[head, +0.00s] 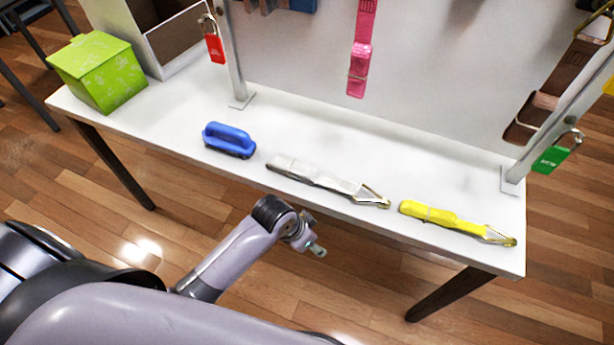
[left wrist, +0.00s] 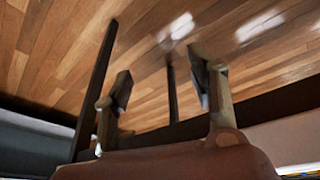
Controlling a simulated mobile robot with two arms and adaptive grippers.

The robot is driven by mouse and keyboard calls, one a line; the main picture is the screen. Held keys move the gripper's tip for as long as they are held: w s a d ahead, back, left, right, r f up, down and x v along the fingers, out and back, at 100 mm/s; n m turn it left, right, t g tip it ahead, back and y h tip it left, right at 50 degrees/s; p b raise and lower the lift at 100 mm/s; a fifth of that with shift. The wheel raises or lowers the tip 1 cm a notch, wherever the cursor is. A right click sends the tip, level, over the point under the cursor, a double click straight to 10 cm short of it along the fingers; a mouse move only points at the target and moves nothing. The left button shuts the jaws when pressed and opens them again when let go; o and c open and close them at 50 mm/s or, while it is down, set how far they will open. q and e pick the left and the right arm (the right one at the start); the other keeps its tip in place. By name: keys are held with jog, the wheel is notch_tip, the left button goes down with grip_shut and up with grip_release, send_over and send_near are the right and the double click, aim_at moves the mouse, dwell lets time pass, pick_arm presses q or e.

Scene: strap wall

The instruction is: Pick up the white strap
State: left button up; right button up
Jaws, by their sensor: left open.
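The white strap (head: 318,179) lies on the white table, between a blue object and a yellow strap, with its metal triangular hook at its right end. My left gripper (head: 318,249) is in front of the table's front edge, below and apart from the white strap. In the left wrist view my left gripper's fingers (left wrist: 165,92) are spread apart with nothing between them, and the wood floor shows beyond. The strap does not show in the left wrist view. My right gripper is in neither view.
The blue handled object (head: 229,139) and the yellow strap (head: 445,219) lie beside the white strap. A green box (head: 99,71) stands at the table's left end. An upright panel (head: 420,70) with a hanging pink strap (head: 361,55), a red padlock (head: 213,43) and a green padlock (head: 553,156) stands behind.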

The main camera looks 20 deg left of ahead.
pick_arm(q)
jog(key=d+r+m+h+b, duration=0.1)
jog(key=d+r+m, duration=0.25)
jog(key=r, duration=0.65)
notch_tip(320, 180, up, 18)
jog(key=m+g+y, duration=0.3)
jog(key=m+y, duration=0.1)
jog(key=m, duration=0.5)
send_over(312, 172)
notch_tip(312, 172, down, 12)
jog(key=shift+r, duration=0.25)
jog(key=shift+f+p, duration=0.6)
jog(key=shift+f, duration=2.2)
jog(key=shift+r, duration=0.1)
grip_shut()
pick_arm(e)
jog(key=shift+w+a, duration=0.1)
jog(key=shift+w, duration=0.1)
